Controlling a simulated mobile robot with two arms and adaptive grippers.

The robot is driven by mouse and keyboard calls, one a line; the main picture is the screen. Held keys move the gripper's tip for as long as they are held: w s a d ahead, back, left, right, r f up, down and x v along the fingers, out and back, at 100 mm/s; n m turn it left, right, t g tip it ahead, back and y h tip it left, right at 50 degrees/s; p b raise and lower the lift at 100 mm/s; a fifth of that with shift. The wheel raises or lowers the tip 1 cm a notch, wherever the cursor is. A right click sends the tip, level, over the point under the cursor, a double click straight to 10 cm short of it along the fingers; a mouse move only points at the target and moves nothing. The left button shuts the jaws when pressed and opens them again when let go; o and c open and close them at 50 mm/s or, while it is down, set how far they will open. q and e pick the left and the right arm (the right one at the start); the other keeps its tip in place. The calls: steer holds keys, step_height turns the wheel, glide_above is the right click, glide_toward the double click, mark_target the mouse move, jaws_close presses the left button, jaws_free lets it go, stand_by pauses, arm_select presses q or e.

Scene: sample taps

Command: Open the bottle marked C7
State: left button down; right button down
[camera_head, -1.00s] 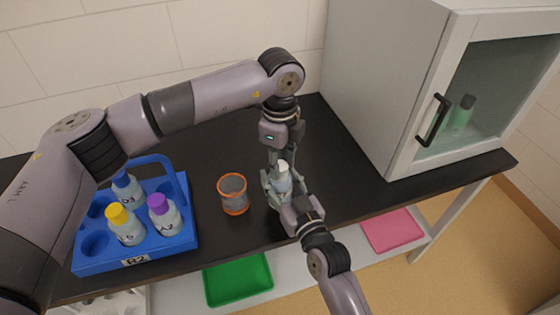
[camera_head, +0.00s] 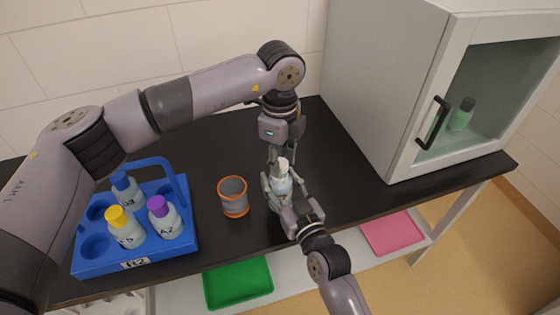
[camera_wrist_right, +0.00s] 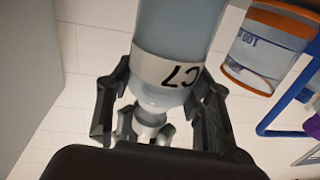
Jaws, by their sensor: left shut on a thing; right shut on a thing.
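The bottle marked C7 (camera_head: 281,186) stands upright over the dark bench near its front edge, pale blue with a white label. Its C7 label shows upside down in the right wrist view (camera_wrist_right: 165,72). My right gripper (camera_head: 279,193) is shut around the bottle's body. My left gripper (camera_head: 281,158) comes from above and is shut on the pale cap (camera_head: 282,165) at the bottle's top. The fingers hide much of the cap; I cannot tell if it is apart from the neck.
A grey beaker with orange bands (camera_head: 233,197) stands just left of the bottle. A blue rack (camera_head: 110,264) holds bottles with blue, yellow and purple caps. A glass-door cabinet (camera_head: 370,90) with a green bottle (camera_head: 461,115) is at right. Green (camera_head: 238,283) and pink (camera_head: 391,232) trays lie below.

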arm_select(q)
steer(key=shift+r, duration=0.25)
arm_select(e)
steer(key=shift+f, duration=0.1)
arm_select(q)
steer(key=shift+r, duration=0.1)
steer(key=shift+r, duration=1.9)
arm_select(e)
steer(key=c, duration=0.7)
jaws_free()
steer(key=shift+s, duration=0.1)
steer(key=v, duration=1.2)
